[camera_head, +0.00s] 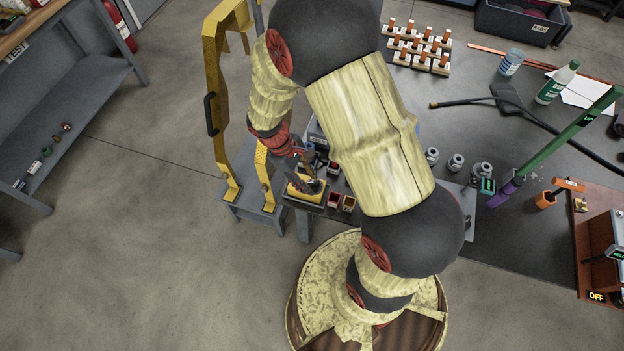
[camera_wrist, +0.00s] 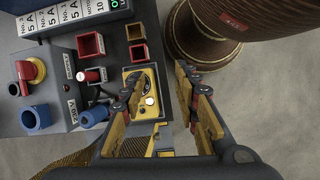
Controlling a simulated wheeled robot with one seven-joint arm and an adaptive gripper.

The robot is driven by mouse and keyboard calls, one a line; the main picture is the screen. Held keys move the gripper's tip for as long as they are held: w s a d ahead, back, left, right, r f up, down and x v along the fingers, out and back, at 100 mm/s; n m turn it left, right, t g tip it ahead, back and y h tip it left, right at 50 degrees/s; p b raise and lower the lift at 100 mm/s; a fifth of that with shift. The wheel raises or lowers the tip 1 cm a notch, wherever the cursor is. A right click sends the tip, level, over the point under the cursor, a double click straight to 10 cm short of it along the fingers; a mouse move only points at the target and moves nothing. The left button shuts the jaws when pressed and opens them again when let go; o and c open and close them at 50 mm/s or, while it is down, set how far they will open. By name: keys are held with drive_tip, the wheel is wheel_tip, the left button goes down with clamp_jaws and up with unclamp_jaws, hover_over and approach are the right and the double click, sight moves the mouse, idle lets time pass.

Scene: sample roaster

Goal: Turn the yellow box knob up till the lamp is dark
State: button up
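The yellow box (camera_wrist: 136,78) sits at the edge of the grey bench in the wrist view, with a dark round knob (camera_wrist: 143,83) on its top face. A small pale round spot (camera_wrist: 149,101), which looks like the lamp, shows bright beside the knob. The yellow box (camera_head: 303,190) also shows in the head view, partly covered by my gripper (camera_head: 306,170). In the wrist view my gripper (camera_wrist: 160,76) is open and empty above the box. Its left finger overlaps the box's edge and the right finger hangs over the floor side. I cannot tell whether it touches the knob.
A yellow guard frame (camera_head: 213,95) rises left of my arm. The bench (camera_head: 480,110) holds pegs, bottles and a cable. Open floor lies at the left.

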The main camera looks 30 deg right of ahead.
wheel_tip(320, 180, down, 6)
drive_tip(key=w+d+n, duration=0.2)
drive_tip(key=n, duration=0.1)
drive_tip(key=n+t+h, duration=0.1)
drive_tip(key=n, duration=0.2)
approach(313, 182)
drive_tip(key=f, duration=0.1)
drive_tip(key=shift+b+x, duration=0.95)
drive_tip(key=shift+x, duration=3.25)
drive_tip(key=shift+s+d, duration=0.1)
drive_tip(key=shift+s, duration=0.05)
drive_tip(key=c, duration=0.4)
drive_tip(key=shift+r, duration=0.1)
drive_tip(key=c, duration=0.3)
clamp_jaws()
